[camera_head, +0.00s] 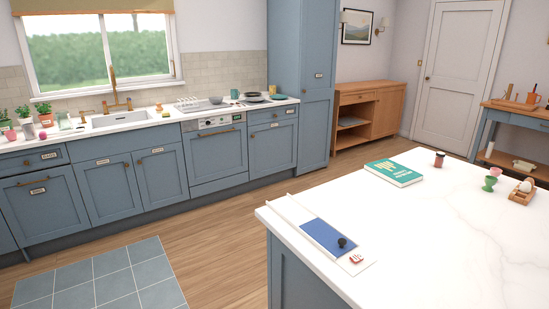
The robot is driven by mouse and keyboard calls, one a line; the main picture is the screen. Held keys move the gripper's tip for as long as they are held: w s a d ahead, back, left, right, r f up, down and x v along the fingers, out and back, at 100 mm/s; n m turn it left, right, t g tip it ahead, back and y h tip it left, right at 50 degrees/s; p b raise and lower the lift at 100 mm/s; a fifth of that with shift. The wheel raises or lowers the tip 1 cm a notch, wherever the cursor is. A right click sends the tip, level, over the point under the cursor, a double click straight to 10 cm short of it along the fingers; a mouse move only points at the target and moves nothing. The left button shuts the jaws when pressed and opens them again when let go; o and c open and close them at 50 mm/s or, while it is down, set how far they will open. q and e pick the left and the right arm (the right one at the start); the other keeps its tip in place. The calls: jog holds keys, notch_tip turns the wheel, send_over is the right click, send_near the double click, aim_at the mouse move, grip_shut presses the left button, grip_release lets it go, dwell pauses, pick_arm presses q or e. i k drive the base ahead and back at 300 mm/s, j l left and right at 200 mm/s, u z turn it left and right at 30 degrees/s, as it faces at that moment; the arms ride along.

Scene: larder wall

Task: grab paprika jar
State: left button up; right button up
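A small jar (439,159) with a dark lid and a reddish body stands upright on the white marble island top (440,240), to the right of a green book. It looks like the paprika jar, but any label is too small to read. Nothing touches it and its near side is unobstructed. Neither of my grippers is in view.
On the island are the green book (393,173), a blue panel (328,238) with a dark knob, green and pink egg cups (489,183) and a wooden egg holder (522,192). Blue cabinets (155,178) line the back wall.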

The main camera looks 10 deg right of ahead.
aim_at(438, 161)
jog(key=i+z, duration=0.25)
jog(key=z, duration=0.2)
jog(key=i+j+z, duration=0.1)
jog(key=z, duration=0.3)
jog(key=i+j+z, duration=0.25)
jog(key=z, duration=0.2)
jog(key=i+j+z, duration=0.25)
jog(key=z, duration=0.2)
jog(key=j+u, duration=0.1)
jog(key=u, duration=0.65)
jog(key=i+j+u, duration=0.2)
jog(key=j, duration=0.25)
jog(key=i+j+u, duration=0.2)
jog(key=j, duration=0.2)
jog(key=i+j+u, duration=0.2)
jog(key=j, duration=0.2)
jog(key=i+j+u, duration=0.2)
jog(key=j, duration=0.15)
jog(key=i+j+u, duration=0.15)
jog(key=i, duration=0.3)
jog(key=i+j+u, duration=0.15)
jog(key=i, duration=0.3)
jog(key=i+z, duration=0.6)
jog(key=z, duration=0.15)
jog(key=i+j+z, duration=0.15)
jog(key=i+z, duration=0.25)
jog(key=k+l, duration=0.05)
jog(key=k, duration=0.05)
